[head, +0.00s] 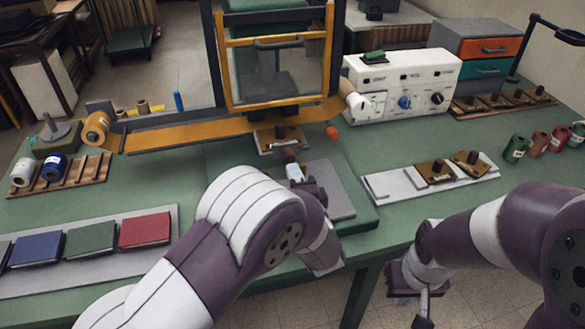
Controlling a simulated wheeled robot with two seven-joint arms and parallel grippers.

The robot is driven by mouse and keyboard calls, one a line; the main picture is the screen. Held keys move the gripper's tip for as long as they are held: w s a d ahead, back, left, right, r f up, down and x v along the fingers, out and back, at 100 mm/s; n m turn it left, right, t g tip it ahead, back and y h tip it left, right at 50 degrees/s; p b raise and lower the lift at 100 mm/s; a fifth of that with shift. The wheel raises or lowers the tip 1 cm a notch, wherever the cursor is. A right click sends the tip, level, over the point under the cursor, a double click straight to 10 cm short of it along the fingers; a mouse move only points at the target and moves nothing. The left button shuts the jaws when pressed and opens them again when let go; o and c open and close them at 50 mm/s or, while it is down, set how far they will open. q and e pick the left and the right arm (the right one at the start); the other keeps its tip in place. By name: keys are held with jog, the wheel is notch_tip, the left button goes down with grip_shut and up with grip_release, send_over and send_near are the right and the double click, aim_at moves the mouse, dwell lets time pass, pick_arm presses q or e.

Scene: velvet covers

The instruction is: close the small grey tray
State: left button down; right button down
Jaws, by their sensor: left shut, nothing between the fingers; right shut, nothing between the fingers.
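A flat grey tray (343,191) lies on the green base in front of the yellow-framed press and sticks out toward me. It looks like the small grey tray, but my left arm covers its left part. My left gripper (291,165) is over the tray's far left part, shut and empty; its fingertips are small and partly hidden, and I cannot tell whether they touch the tray. My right gripper (422,308) is shut and empty, pointing down in front of the table's front edge, away from the tray.
The yellow-framed press (275,60) stands behind the tray. A pale plate with brass blocks (400,187) lies to the right, near a white control box (402,82). Blue, green and red covers (90,238) lie at left.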

aim_at(289, 160)
pick_arm(q)
jog(key=shift+x, duration=1)
jog(key=x, duration=0.4)
jog(key=shift+p, duration=0.4)
jog(key=shift+w+a, duration=0.15)
jog(key=shift+w, duration=0.15)
jog(key=shift+s, duration=0.1)
